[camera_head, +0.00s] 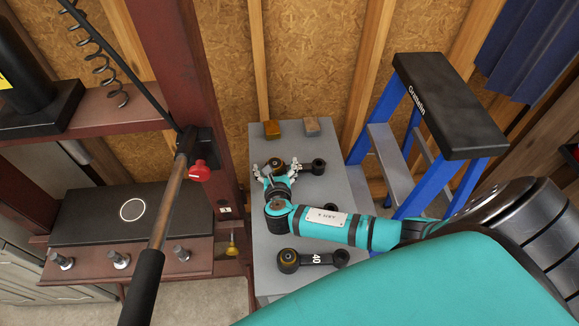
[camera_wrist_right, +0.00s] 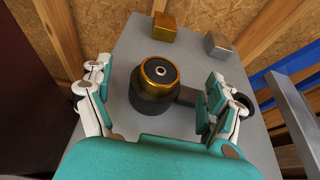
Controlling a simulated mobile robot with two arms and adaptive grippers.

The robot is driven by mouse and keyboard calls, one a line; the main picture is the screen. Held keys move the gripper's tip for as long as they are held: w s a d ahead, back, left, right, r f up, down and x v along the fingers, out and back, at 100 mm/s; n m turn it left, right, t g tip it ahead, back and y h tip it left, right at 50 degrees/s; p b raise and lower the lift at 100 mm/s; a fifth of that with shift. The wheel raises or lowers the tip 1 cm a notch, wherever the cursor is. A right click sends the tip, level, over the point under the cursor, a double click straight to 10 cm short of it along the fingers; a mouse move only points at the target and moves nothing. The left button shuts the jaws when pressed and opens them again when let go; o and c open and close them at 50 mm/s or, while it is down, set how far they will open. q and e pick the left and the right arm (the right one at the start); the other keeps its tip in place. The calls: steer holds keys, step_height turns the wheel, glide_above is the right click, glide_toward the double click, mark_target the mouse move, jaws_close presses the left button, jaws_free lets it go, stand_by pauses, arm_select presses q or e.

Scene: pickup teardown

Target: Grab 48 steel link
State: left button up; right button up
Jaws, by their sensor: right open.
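A dark link lies on the grey bench top (camera_head: 265,135), with a brass-topped round end (camera_head: 276,162) and a smaller dark end (camera_head: 318,166); its middle and any number are hidden by my right gripper (camera_head: 276,170). In the right wrist view the brass-topped end (camera_wrist_right: 157,85) stands between the open fingers of my right gripper (camera_wrist_right: 155,98), with gaps on both sides. A second dark link (camera_head: 312,259) lies nearer on the bench, with a white marking that looks like 40. My left gripper is not in view.
A brass-coloured block (camera_head: 271,129) and a grey block (camera_head: 312,125) sit at the bench's far end. A blue step ladder (camera_head: 450,105) stands right of the bench. A dark red press frame (camera_head: 180,60) with a lever (camera_head: 160,215) stands to the left.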

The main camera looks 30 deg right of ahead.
steer(key=shift+x, duration=0.9)
steer(key=c, duration=1.8)
steer(key=shift+r, duration=0.15)
jaws_close()
steer(key=shift+w, duration=0.1)
